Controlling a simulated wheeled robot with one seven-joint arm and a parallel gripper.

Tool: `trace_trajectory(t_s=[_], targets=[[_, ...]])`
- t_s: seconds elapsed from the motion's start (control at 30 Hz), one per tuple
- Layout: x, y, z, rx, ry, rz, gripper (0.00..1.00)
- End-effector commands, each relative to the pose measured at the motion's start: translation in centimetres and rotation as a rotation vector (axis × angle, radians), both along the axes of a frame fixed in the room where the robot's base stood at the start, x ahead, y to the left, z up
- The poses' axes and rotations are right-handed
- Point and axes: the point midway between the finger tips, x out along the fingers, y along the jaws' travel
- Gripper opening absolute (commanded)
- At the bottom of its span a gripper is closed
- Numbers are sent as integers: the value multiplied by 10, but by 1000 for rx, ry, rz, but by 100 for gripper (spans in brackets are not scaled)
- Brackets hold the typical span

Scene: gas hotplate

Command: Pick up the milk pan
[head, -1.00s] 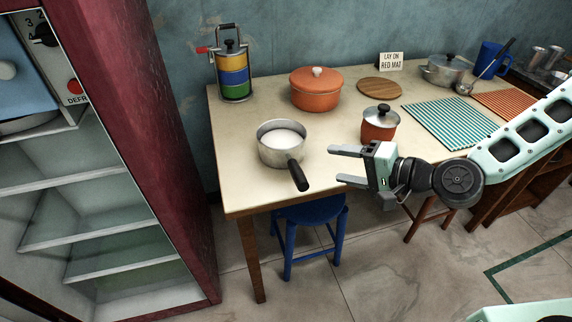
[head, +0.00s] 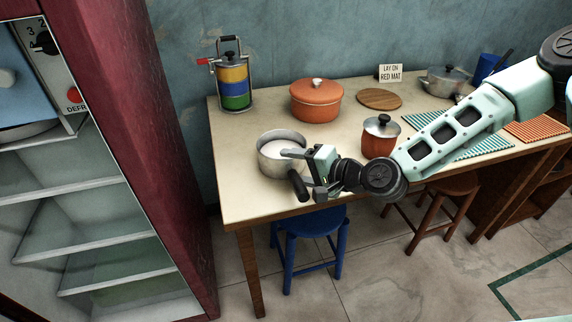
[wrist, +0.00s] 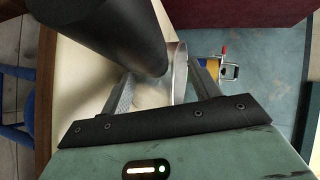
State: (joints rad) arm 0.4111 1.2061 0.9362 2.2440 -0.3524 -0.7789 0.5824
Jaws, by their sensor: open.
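The milk pan (head: 270,168) is a metal pot with white milk in it and a black handle, standing near the table's front left. Its handle (head: 298,186) points toward the front edge. My gripper (head: 294,172) is open at the pan's right front, with its fingers pointing left and one finger close to the rim. In the wrist view the black handle (wrist: 112,35) looms large in front of my gripper (wrist: 160,85), and the metal pan wall (wrist: 180,70) shows between the fingers. I cannot tell whether the fingers touch the pan.
An orange lidded pot (head: 316,102) stands behind the pan, and a smaller orange lidded pot (head: 379,140) stands to the right, near my arm. A striped tiffin carrier (head: 233,85) is at the back left. A blue stool (head: 312,223) stands below the table edge.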

Motion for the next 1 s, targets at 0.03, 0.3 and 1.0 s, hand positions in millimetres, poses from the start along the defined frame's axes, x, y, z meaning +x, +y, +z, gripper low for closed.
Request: trace_trajectory(t_s=[0.03,0.3,1.0], targets=[[1,1,-1,0,0,0,62],[1,1,-1,0,0,-1,42],[1,-1,12,-6,6,-2,0]])
